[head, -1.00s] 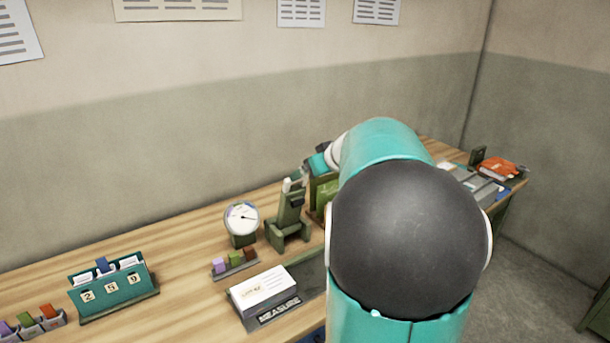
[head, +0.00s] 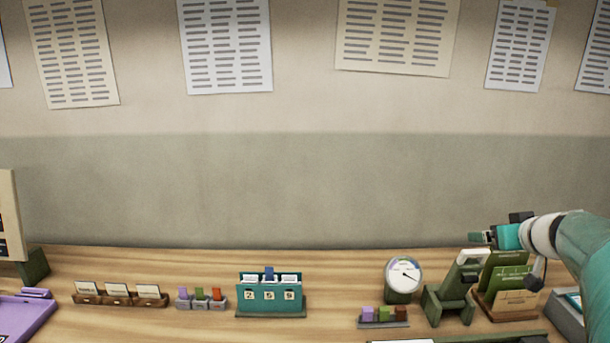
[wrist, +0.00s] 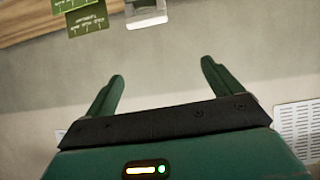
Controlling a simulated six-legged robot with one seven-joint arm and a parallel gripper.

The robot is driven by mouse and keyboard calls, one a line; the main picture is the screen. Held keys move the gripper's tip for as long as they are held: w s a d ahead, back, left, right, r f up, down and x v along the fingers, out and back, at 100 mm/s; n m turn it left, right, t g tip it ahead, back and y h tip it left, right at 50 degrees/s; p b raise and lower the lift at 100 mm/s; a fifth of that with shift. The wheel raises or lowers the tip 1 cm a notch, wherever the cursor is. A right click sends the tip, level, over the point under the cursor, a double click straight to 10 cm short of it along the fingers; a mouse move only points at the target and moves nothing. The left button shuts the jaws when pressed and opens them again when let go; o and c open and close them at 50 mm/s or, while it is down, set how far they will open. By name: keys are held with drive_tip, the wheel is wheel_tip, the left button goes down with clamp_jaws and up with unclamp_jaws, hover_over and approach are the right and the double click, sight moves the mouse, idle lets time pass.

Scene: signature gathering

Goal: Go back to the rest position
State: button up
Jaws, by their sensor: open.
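My gripper (head: 482,237) is at the right of the head view, held above the desk (head: 340,265) near the wall. It is close to the top of a green card rack (head: 517,283) and a green stand (head: 450,301). In the wrist view my gripper (wrist: 162,72) has its two green fingers spread apart, with only bare wall showing between them. My teal arm enters from the right edge. No object shows in its hold.
A round dial (head: 404,274), small coloured blocks (head: 384,314), a teal number holder (head: 270,295), more stamps (head: 202,299) and wooden card holders (head: 120,295) line the desk. A purple tray (head: 25,316) is at left. Papers (head: 225,45) hang on the wall.

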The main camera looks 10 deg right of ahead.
drive_tip(key=s+a+r+m+t+h, duration=0.2)
drive_tip(key=a+r+h, duration=0.4)
drive_tip(key=a, duration=0.4)
drive_tip(key=s+a+f+n+g+y, duration=0.1)
drive_tip(key=s+a+f+g+y, duration=0.2)
drive_tip(key=s+a+f, duration=0.4)
drive_tip(key=s+a+f+n+g+y, duration=0.2)
drive_tip(key=s+a+f+g+y, duration=0.2)
drive_tip(key=s+a+f, duration=0.3)
drive_tip(key=s+a, duration=0.5)
drive_tip(key=a, duration=0.4)
drive_tip(key=shift+s+f+g+y, duration=0.2)
drive_tip(key=shift+f+g+y, duration=0.1)
drive_tip(key=shift+f+g, duration=0.1)
